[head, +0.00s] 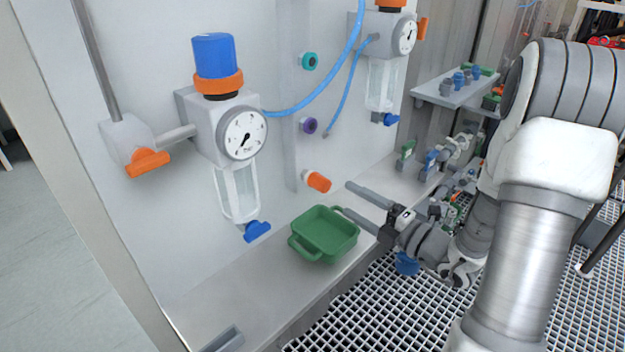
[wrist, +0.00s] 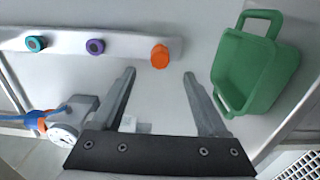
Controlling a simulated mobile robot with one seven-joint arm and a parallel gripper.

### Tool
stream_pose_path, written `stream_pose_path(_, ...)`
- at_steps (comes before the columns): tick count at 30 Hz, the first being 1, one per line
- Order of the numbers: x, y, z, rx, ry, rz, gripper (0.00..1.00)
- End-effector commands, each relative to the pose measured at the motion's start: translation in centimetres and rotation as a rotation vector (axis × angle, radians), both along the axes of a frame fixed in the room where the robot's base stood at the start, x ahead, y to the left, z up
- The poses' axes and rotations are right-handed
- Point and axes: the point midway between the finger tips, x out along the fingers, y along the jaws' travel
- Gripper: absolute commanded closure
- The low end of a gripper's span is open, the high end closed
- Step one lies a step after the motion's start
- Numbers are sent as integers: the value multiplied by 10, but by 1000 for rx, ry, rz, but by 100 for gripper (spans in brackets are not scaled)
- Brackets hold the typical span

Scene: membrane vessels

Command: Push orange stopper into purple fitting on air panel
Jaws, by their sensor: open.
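The orange stopper (head: 317,181) sticks out from the lower end of the light rail on the air panel, below the other fittings. In the wrist view the orange stopper (wrist: 160,57) lies just beyond and between my fingertips. The purple fitting (head: 308,125) is on the same rail above it, with a dark open centre; it also shows in the wrist view (wrist: 95,47). My gripper (head: 342,197) is open and empty, to the right of the stopper and pointing at it. In the wrist view my gripper (wrist: 159,74) has a finger on each side, apart from the stopper.
A teal fitting (head: 310,61) is higher on the rail. A green tray (head: 325,235) stands on the ledge just below my gripper. A regulator with a gauge (head: 242,134) is at left, another gauge (head: 404,37) at upper right. A blue hose (head: 320,85) crosses the panel.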

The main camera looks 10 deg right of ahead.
Motion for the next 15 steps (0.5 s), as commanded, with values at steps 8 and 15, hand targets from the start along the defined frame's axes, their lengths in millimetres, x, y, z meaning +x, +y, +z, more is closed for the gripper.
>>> stream_pose_path(8, 7, 6, -1, -3, -1, 4, 24)
stream_pose_path(15, 33, 26, -2, -5, -2, 7, 24)
